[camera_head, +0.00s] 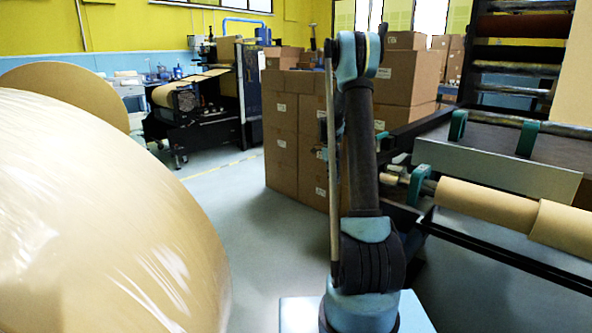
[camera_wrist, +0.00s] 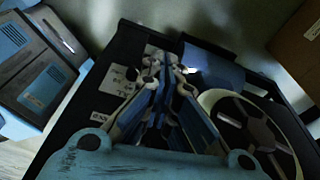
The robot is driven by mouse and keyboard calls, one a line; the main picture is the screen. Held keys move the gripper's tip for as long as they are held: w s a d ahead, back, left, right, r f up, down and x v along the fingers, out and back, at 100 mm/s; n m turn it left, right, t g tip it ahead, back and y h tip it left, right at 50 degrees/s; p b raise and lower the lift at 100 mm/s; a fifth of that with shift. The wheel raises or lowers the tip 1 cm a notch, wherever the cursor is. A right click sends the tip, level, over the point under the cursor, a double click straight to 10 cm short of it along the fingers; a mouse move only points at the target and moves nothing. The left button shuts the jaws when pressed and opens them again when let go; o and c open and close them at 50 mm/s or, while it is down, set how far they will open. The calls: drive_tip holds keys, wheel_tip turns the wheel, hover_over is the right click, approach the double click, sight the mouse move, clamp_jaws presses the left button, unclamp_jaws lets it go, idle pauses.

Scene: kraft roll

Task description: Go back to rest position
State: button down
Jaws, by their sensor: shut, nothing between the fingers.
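My gripper (camera_wrist: 165,72) shows in the wrist view, with its fingers drawn together and nothing held between them. It is over a black open container (camera_wrist: 110,82) with white labels on it. Inside the container, a pale round reel (camera_wrist: 203,99) with dark openings lies to the right of the fingers, and a blue piece (camera_wrist: 215,72) lies beyond them. I cannot tell whether the fingers touch anything. In the head view my arm stands upright in the middle, and the gripper itself cannot be made out there.
A large wrapped kraft roll (camera_head: 90,220) fills the left. Stacked cartons (camera_head: 295,150) stand behind my arm. A machine frame with a kraft roll (camera_head: 485,203) is close on the right. Grey floor (camera_head: 235,215) is clear between. A carton (camera_wrist: 300,50) is at the wrist view's upper right.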

drive_tip(key=s+a+r+n+t, duration=0.15)
drive_tip(key=s+r+n, duration=0.5)
drive_tip(key=s, duration=0.65)
drive_tip(key=s+a+r+n, duration=0.2)
drive_tip(key=s+r+n, duration=0.45)
drive_tip(key=s, duration=0.55)
drive_tip(key=s+f+n, duration=0.2)
drive_tip(key=s+n, duration=0.2)
drive_tip(key=s, duration=0.4)
drive_tip(key=s+a+f+n+t+y, duration=0.1)
drive_tip(key=s+f+n, duration=0.2)
drive_tip(key=s, duration=0.5)
drive_tip(key=s+a+f+n+t, duration=0.1)
drive_tip(key=s+f+n, duration=0.2)
drive_tip(key=s+n, duration=0.3)
drive_tip(key=shift+s+a+f+y, duration=0.15)
drive_tip(key=shift+s+f+y, duration=0.15)
drive_tip(key=shift+s, duration=0.7)
drive_tip(key=shift+w+f, duration=0.15)
drive_tip(key=shift+w, duration=0.3)
